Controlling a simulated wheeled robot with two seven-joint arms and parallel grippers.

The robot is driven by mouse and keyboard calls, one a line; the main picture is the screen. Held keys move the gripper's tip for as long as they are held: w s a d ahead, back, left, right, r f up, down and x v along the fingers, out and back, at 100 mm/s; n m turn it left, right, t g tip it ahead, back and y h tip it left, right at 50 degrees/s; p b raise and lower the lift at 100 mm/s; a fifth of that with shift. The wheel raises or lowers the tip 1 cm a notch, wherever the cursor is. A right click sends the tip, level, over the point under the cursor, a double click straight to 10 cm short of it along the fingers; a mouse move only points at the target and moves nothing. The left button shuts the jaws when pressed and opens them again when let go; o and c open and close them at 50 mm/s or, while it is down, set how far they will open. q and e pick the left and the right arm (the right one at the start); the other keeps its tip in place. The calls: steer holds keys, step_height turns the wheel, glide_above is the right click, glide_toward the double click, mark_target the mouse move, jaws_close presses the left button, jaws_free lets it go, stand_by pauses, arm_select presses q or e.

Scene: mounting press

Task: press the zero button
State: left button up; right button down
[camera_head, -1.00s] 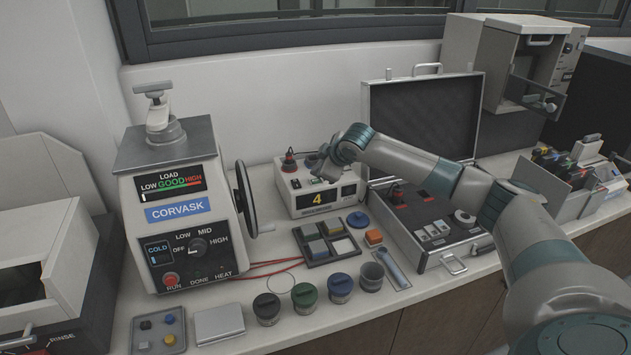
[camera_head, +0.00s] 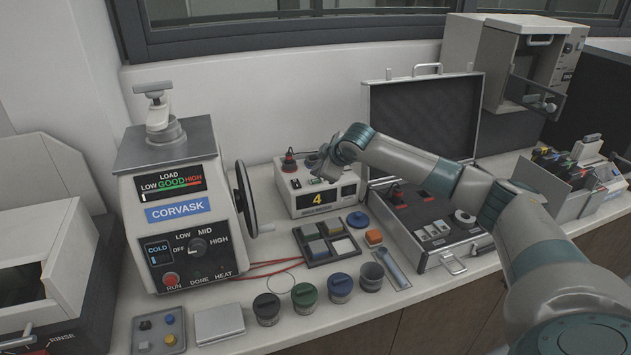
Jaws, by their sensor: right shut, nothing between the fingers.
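A small white instrument box (camera_head: 283,184) stands against the wall at the middle of the bench, with a black display (camera_head: 318,198) reading a yellow 4. Small dark controls and a red-and-black knob (camera_head: 289,160) sit on its left part. My right gripper (camera_head: 322,167) is over the box's top right part, its fingers pointing down and left, shut and empty. I cannot tell whether its tips touch the box. No button marked zero can be read; the gripper hides part of the panel. My left gripper is not in view.
The Corvask press (camera_head: 180,215) stands left, its handwheel (camera_head: 245,200) facing the box. An open case (camera_head: 425,225) is at right, under my right arm. A sample tray (camera_head: 328,242) and several cups line the bench front.

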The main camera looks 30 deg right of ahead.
steer(key=shift+f, duration=0.3)
steer(key=shift+f+p, duration=0.4)
steer(key=shift+f, duration=0.15)
stand_by(1.1)
steer(key=shift+r, duration=0.1)
steer(key=shift+r+p, duration=0.75)
steer(key=shift+p, duration=0.25)
step_height(320, 180, up, 5)
steer(key=p, duration=0.5)
stand_by(0.8)
